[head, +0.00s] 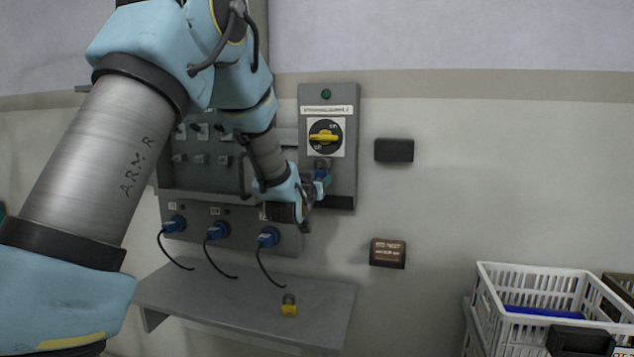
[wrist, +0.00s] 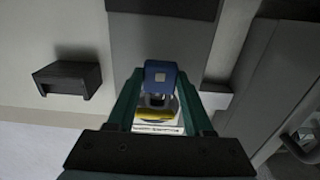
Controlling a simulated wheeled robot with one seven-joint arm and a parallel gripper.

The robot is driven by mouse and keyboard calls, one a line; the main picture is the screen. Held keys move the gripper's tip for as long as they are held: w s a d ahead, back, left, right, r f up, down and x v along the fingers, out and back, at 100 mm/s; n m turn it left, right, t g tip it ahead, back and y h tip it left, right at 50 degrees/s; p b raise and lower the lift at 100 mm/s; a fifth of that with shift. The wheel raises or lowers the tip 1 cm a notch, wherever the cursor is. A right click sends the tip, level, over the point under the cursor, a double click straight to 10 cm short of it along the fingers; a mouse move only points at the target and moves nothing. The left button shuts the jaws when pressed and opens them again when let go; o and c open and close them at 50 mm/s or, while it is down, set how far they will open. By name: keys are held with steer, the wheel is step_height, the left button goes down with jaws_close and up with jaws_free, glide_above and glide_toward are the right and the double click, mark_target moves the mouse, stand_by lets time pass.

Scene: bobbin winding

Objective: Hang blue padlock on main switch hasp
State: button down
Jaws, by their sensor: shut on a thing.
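The main switch is a grey box (head: 343,180) on the wall with a yellow rotary handle (head: 325,137) on a white plate. My gripper (head: 318,186) is just below the handle, in front of the box's lower part. It is shut on the blue padlock (head: 322,174). In the wrist view the blue padlock (wrist: 160,72) sits between the two green fingers, with the yellow handle (wrist: 155,115) close beyond it. The hasp is not clearly visible behind the padlock and gripper. I cannot tell whether the shackle is through it or only close to it.
A yellow padlock (head: 289,309) lies on the grey shelf (head: 330,318) below. Blue plugs with black cables (head: 217,231) sit in the socket panel at left. A black wall box (head: 394,151) is right of the switch. A white basket (head: 497,308) stands at lower right.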

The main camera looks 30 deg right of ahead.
steer(key=shift+w+d, duration=0.3)
stand_by(0.4)
steer(key=shift+w+d, duration=0.45)
steer(key=shift+f+b, duration=0.5)
steer(key=shift+b, duration=0.4)
stand_by(0.6)
steer(key=shift+c, duration=1.1)
jaws_free()
